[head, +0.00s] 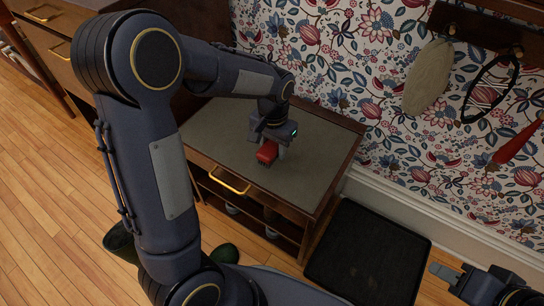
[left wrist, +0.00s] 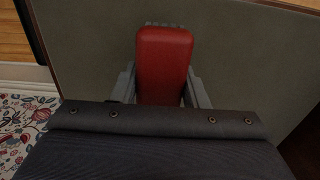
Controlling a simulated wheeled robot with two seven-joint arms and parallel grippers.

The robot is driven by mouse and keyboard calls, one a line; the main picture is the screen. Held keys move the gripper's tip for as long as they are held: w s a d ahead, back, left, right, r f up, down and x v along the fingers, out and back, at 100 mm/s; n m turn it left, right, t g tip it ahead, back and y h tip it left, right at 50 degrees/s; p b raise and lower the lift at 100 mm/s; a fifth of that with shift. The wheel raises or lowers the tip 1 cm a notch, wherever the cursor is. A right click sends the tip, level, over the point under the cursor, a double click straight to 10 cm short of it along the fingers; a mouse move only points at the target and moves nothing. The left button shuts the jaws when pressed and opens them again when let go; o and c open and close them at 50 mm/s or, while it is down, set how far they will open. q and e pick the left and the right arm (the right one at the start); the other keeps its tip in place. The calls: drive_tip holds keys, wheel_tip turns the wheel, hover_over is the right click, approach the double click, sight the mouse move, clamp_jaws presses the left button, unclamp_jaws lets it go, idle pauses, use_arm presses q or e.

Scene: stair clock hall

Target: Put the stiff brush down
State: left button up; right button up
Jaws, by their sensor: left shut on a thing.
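The stiff brush has a red back (head: 267,152) and is between the fingers of my left gripper (head: 270,150), which is shut on it. The brush is over the grey top of a low wooden cabinet (head: 220,128), near its middle. In the left wrist view the red brush (left wrist: 164,65) lies lengthwise between the two grey fingers (left wrist: 164,92), with the grey top behind it. I cannot tell whether the brush touches the top. My right gripper (head: 447,278) is at the lower right, away from the cabinet; its opening is unclear.
The grey top around the brush is clear. The cabinet has a drawer with a brass handle (head: 230,181) and a shelf below. A black tray (head: 368,255) lies on the floor beside it. A peg rail (head: 485,28) with hanging things is on the floral wall. Green boots (head: 224,253) stand in front.

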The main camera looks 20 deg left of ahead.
use_arm(q)
drive_tip(key=shift+w+a+f, duration=0.25)
drive_tip(key=shift+w+f, duration=0.05)
drive_tip(key=shift+f, duration=0.25)
drive_tip(key=shift+w+f+b, duration=0.1)
drive_tip(key=shift+f+b, duration=0.75)
drive_tip(key=shift+f, duration=0.7)
drive_tip(key=shift+f, duration=0.15)
drive_tip(key=o, duration=0.9)
